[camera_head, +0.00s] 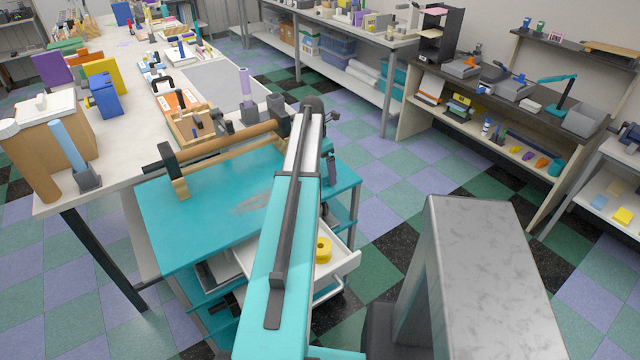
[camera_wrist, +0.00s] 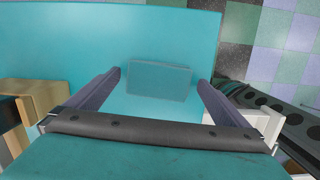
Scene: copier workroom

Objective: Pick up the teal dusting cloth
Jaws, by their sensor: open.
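The teal dusting cloth (camera_wrist: 158,82) shows in the wrist view as a flat folded rectangle. It lies on the teal cart top (camera_wrist: 60,45), almost the same colour as it. My gripper (camera_wrist: 160,79) is open and empty, with one finger to the left of the cloth and one to the right. A gap shows on each side, and I cannot tell the height of the fingertips above the top. In the head view the cart top (camera_head: 180,235) stands beside the long workbench; my arm crosses over it, and I cannot make out the cloth there.
A wooden roller with dark ends (camera_head: 225,147) lies along the cart's back edge. A white drawer (camera_head: 345,262) is pulled out below, holding a yellow ring (camera_head: 323,250). The long workbench (camera_head: 110,150) at left is crowded. Checkered floor is clear at right, before the shelves (camera_head: 480,130).

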